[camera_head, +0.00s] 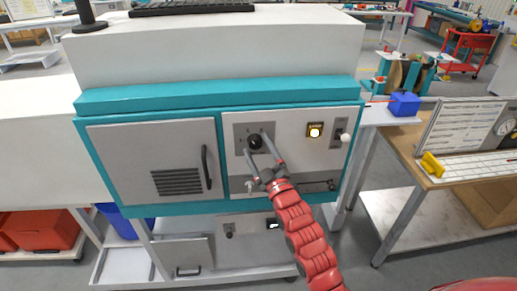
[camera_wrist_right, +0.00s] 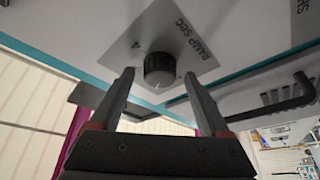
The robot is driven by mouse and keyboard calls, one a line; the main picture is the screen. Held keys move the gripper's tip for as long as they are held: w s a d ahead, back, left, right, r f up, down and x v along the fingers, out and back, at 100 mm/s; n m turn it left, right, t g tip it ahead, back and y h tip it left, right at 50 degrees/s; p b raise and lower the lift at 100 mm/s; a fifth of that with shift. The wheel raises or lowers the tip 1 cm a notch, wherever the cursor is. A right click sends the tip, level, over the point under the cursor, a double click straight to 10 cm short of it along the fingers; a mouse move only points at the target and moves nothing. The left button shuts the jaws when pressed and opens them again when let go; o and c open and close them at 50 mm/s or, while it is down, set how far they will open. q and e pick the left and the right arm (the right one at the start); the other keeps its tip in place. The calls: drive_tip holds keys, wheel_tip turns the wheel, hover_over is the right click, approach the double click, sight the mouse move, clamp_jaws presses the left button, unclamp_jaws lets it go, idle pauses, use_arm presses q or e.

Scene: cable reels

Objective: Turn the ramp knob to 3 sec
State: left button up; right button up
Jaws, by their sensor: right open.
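The black ramp knob (camera_head: 255,142) sits on a grey square plate on the front of the teal and white cabinet. In the right wrist view the knob (camera_wrist_right: 160,69) is round and dark, on a plate (camera_wrist_right: 139,33) lettered "RAMP SEC". A mark by the knob is too small to read surely, so I cannot tell its setting. My right gripper (camera_head: 256,145) is open, its two fingers pointing at the panel with the knob between their tips in the picture. In the wrist view the fingertips (camera_wrist_right: 158,75) lie either side of the knob, apparently apart from it. My left gripper is not in view.
A door (camera_head: 155,160) with a black handle (camera_head: 207,167) is to the left. A small lever (camera_head: 250,186) sits below the knob, close to my right gripper.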

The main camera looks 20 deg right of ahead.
clamp_jaws()
drive_tip(key=shift+f+m+t+h+b, duration=0.2)
drive_tip(key=shift+m+h+b, duration=0.1)
drive_tip(key=shift+m+b, duration=0.45)
drive_tip(key=shift+f+m+t+h+b, duration=0.1)
drive_tip(key=shift+f+m+h+b, duration=0.15)
drive_tip(key=shift+m+b, duration=0.45)
drive_tip(key=m+h+b, duration=0.2)
drive_tip(key=m, duration=0.1)
drive_tip(key=shift+a+m+t, duration=0.15)
drive_tip(key=shift+m+t, duration=0.2)
drive_tip(key=shift+t, duration=0.05)
drive_tip(key=m+h+b, duration=0.1)
drive_tip(key=m, duration=0.1)
drive_tip(key=shift+r+m+h, duration=0.1)
drive_tip(key=shift+m+h, duration=0.15)
drive_tip(key=shift+m, duration=0.15)
drive_tip(key=shift+a+m+h, duration=0.15)
drive_tip(key=shift+m+h, duration=0.65)
drive_tip(key=shift+m, duration=0.4)
drive_tip(key=shift+a+r+m+h, duration=0.1)
drive_tip(key=shift+m+h, duration=0.6)
drive_tip(key=shift+m, duration=0.6)
drive_tip(key=shift+a+r+m+h, duration=0.1)
drive_tip(key=shift+m+h, duration=0.6)
drive_tip(key=shift+m, duration=0.9)
